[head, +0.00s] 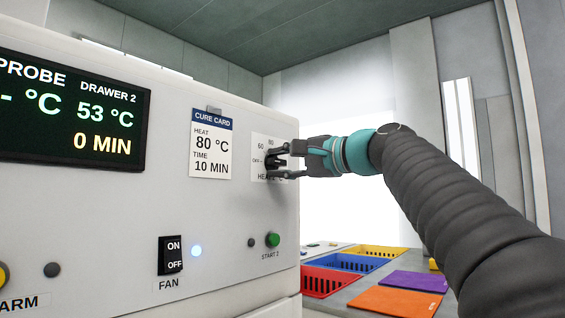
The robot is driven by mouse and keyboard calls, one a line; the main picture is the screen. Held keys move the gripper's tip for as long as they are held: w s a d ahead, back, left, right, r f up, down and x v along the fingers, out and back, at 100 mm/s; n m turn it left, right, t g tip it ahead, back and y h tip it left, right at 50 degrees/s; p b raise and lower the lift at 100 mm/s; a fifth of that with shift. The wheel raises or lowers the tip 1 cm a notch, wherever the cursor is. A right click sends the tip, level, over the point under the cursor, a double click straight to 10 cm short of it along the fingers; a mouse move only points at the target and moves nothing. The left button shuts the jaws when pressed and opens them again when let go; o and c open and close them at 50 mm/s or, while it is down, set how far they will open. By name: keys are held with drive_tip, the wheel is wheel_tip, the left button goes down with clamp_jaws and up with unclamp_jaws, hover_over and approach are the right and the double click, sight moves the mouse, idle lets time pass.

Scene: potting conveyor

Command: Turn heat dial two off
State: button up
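The heat dial two (271,160) is a dark knob on a white label plate at the right end of the grey panel. The plate reads "60", "80", "OFF" and part of "HEAT 2". My gripper (274,163) is at the dial, with one finger above it and one below. The fingers stand apart, and I cannot tell whether either touches the knob. The gripper hides part of the plate, and the dial's pointer setting is not readable. The display (75,110) shows drawer 2 at 53 °C and 0 MIN.
A cure card (211,150) reads heat 80 °C, time 10 MIN. Below are the fan switch (170,255), a lit blue-white lamp (196,251) and a green start button (272,240). Red (330,282), blue (358,262) and yellow (381,251) bins stand at lower right.

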drive_tip(key=shift+d, duration=0.15)
drive_tip(key=v, duration=1.2)
idle(0.5)
